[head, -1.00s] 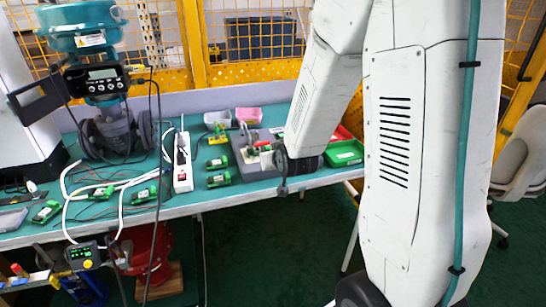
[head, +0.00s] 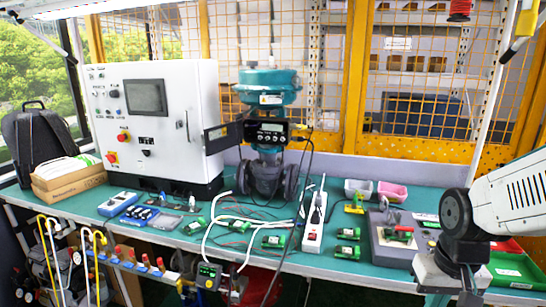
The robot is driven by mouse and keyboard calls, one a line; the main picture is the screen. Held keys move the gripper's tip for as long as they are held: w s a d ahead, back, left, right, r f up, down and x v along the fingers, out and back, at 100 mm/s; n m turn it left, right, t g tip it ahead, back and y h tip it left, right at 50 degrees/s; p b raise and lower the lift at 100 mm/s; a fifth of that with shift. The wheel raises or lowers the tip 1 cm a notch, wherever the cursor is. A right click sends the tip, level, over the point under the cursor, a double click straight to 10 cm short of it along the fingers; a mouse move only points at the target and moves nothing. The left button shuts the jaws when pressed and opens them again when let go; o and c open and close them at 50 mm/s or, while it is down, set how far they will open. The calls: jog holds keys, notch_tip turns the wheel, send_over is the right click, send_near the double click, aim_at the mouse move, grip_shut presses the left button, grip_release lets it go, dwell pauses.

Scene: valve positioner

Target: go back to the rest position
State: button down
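My arm reaches in from the right edge in the head view, over the right end of the teal bench (head: 345,272). My gripper (head: 447,278) hangs below the dark wrist joint, in front of the grey fixture tray. Its fingers are not clear, so I cannot tell whether it is open or shut. I see nothing held in it. The valve (head: 270,88) with its teal actuator and black positioner (head: 266,132) stands upright at the back middle of the bench, apart from my gripper.
A white control cabinet (head: 150,125) stands left of the valve. A white power strip (head: 314,228), several green modules and white cables lie on the bench. The grey fixture tray (head: 385,255), a red bin and a green bin (head: 512,270) are near my arm. Yellow mesh fencing stands behind.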

jog(key=s+a+r+n, duration=0.1)
jog(key=s+a+r, duration=0.2)
jog(key=s+r, duration=0.7)
jog(key=shift+s+a+r+n+t, duration=0.15)
jog(key=shift+s+r+n+t, duration=0.2)
jog(key=shift+r, duration=0.35)
jog(key=shift+w, duration=0.1)
